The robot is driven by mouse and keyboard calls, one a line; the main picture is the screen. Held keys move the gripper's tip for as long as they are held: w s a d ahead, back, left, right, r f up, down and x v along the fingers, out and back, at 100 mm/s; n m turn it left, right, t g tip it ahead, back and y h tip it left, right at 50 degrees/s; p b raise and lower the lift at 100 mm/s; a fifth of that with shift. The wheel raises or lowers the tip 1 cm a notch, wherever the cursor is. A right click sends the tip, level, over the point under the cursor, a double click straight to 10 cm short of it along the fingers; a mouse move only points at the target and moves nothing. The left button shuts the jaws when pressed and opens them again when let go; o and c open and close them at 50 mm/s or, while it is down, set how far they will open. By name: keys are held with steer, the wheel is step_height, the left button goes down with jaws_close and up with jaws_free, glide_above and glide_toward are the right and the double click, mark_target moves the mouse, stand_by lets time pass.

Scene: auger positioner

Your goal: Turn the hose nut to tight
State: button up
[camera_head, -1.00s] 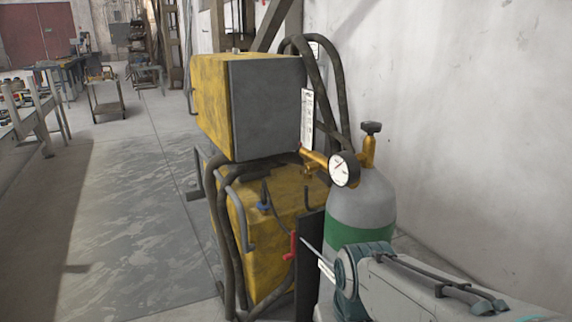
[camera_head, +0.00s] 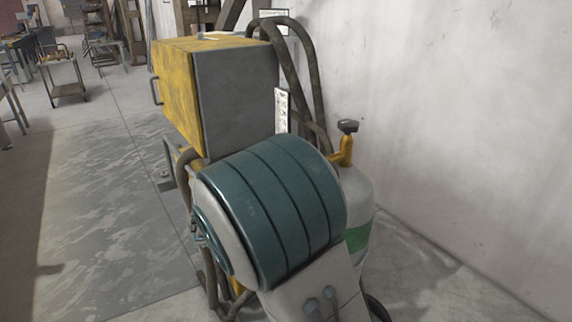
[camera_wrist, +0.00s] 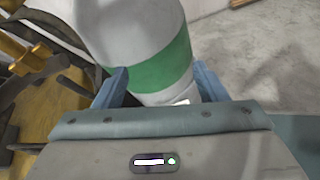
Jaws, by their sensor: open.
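The hose nut cannot be clearly made out. Brass fittings (camera_wrist: 32,60) show at the left edge of the wrist view, next to dark hose or pipe pieces. The gas cylinder (camera_head: 358,205), grey with a green band, stands by the wall in the head view, with a brass valve (camera_head: 344,148) and dark knob on top. My large arm link hides the gauge and the cylinder's left side there. In the wrist view my gripper (camera_wrist: 160,78) is open and empty, its blue fingers apart. The cylinder (camera_wrist: 118,28) appears beyond and between them, and the brass fittings lie left of the fingers.
A yellow and grey machine (camera_head: 238,95) stands left of the cylinder, with dark hoses (camera_head: 300,60) looping behind it. The white wall (camera_head: 450,110) is close on the right. Open floor (camera_head: 90,210) lies left of the machine.

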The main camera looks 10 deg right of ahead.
steer(key=w+a+r+n+t+h+p, duration=0.1)
steer(key=w+a+r+n+t, duration=0.2)
steer(key=a, duration=0.2)
steer(key=w+a+r+n+t+h, duration=0.1)
steer(key=w+a+r+n+t, duration=0.1)
steer(key=w+a+n+t, duration=0.15)
steer(key=x, duration=1.2)
steer(key=shift+w+d+r, duration=0.15)
steer(key=shift+w+d, duration=0.1)
steer(key=shift+w, duration=0.1)
steer(key=c, duration=1)
